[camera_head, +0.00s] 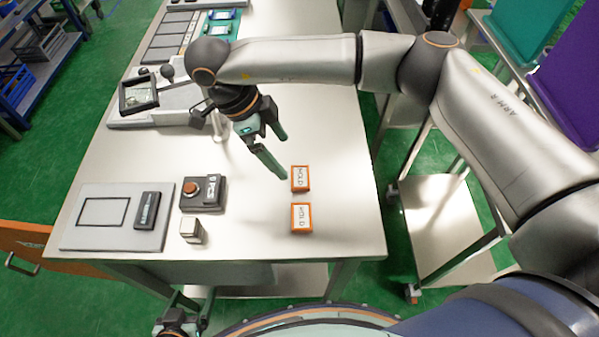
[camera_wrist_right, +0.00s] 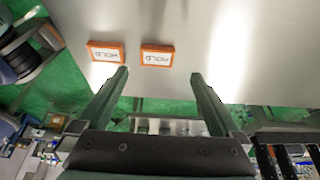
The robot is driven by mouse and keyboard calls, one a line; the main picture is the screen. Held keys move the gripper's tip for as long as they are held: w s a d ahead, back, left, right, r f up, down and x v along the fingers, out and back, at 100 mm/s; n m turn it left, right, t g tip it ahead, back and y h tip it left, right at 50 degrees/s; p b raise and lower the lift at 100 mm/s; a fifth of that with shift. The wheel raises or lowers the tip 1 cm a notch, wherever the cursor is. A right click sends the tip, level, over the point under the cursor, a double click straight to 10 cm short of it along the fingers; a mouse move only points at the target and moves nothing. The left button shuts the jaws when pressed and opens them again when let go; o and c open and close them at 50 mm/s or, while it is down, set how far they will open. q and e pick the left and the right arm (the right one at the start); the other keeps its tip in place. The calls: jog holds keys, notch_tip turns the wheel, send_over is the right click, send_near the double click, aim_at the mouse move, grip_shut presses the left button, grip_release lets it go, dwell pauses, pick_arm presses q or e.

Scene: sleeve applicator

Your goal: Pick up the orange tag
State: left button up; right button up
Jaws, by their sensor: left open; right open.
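Two orange-framed tags with white faces reading "MOLD" lie flat on the table, one behind the other: the far tag (camera_head: 300,179) and the near tag (camera_head: 301,217). In the right wrist view they lie side by side, a left one (camera_wrist_right: 105,52) and a right one (camera_wrist_right: 157,55), beyond the fingertips; I cannot tell which is which there. My right gripper (camera_head: 283,157) is open and empty above the table, just left of and behind the far tag. It also shows in its wrist view (camera_wrist_right: 160,73). My left gripper (camera_head: 188,300) is open, low in front of the table's front edge.
On the table (camera_head: 345,200), a box with a red button (camera_head: 190,190), a small pale block (camera_head: 192,230) and a grey board (camera_head: 85,235) holding a dark device (camera_head: 148,210) stand to the left. A machine with a framed screen (camera_head: 139,93) is behind. The table right of the tags is clear.

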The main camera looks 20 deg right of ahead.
aim_at(299, 176)
jog(key=shift+x, duration=0.95)
jog(key=x, duration=0.1)
jog(key=p+x, duration=0.1)
jog(key=x, duration=0.3)
jog(key=shift+s+r+p, duration=0.1)
jog(key=shift+s+p, duration=0.2)
jog(key=shift+d+f, duration=0.1)
jog(key=shift+f, duration=0.2)
jog(key=shift+c, duration=0.2)
jog(key=c, duration=1.2)
